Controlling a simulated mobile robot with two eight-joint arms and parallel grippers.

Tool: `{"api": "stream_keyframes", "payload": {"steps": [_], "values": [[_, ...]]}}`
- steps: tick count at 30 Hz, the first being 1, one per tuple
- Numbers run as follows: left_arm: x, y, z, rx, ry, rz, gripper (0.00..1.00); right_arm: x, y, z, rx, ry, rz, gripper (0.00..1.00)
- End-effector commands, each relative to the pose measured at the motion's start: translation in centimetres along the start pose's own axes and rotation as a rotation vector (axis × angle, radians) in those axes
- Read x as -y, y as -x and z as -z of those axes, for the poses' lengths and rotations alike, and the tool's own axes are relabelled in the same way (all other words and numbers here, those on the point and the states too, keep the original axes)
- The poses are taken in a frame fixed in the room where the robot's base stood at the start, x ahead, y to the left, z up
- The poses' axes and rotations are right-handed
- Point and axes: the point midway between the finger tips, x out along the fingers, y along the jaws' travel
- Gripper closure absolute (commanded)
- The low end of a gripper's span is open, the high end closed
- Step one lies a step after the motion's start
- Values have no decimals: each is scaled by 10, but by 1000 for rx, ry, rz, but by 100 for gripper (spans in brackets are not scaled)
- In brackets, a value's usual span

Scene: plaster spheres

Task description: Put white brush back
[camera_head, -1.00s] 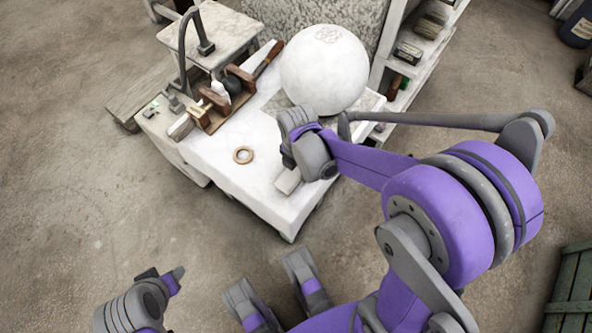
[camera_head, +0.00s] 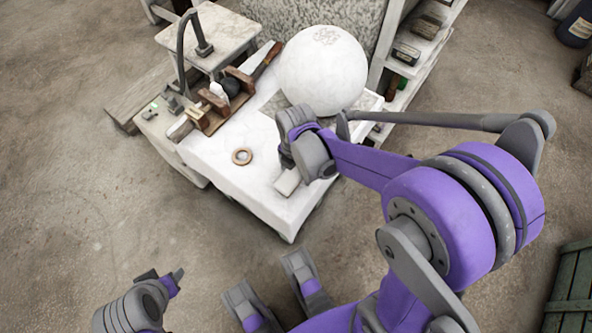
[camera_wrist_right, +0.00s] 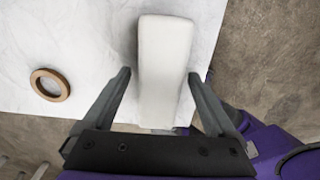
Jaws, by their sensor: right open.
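A long white block with rounded edges, which I take to be the white brush (camera_wrist_right: 166,45), lies on the white table top; no bristles show. In the head view its pale end (camera_head: 287,182) shows beside my right gripper (camera_head: 290,163). In the right wrist view my right gripper (camera_wrist_right: 163,88) is open, with one finger on each side of the block and a gap to each. My left gripper (camera_head: 164,280) hangs low at the left, away from the table; its jaw opening is unclear.
A large white sphere (camera_head: 322,70) stands close behind my right gripper. A wooden ring (camera_head: 241,156) lies on the table (camera_head: 250,190) left of it. A wooden tool rack (camera_head: 212,118) with several tools stands at the left. Shelves (camera_head: 412,60) are behind.

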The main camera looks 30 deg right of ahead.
Motion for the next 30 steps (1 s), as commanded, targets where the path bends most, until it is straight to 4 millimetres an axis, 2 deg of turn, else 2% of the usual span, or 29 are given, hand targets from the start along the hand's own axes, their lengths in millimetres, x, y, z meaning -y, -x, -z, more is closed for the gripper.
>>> {"api": "stream_keyframes", "payload": {"steps": [6, 12, 15, 20, 23, 25, 30], "values": [[0, 21, 6, -7, 0, 0, 50, 0, 49, 0, 1, 0, -1, 8], [0, 36, 11, -13, 0, 0, 50, 1, 89, 0, 0, 0, -1, 8], [0, 40, 12, -14, 0, 0, 50, 0, 102, 0, 0, 0, 0, 8], [0, 42, 13, -15, 0, 0, 50, 1, 113, 1, 2, -17, -3, 8], [0, 43, 13, -15, 0, 0, 50, 7, 117, 6, 10, -114, -21, 8], [0, 42, 13, -15, 0, 0, 50, 14, 120, 13, 18, -248, -49, 8], [0, 42, 13, -15, 0, 0, 50, 39, 128, 34, 14, -728, -156, 8]]}}
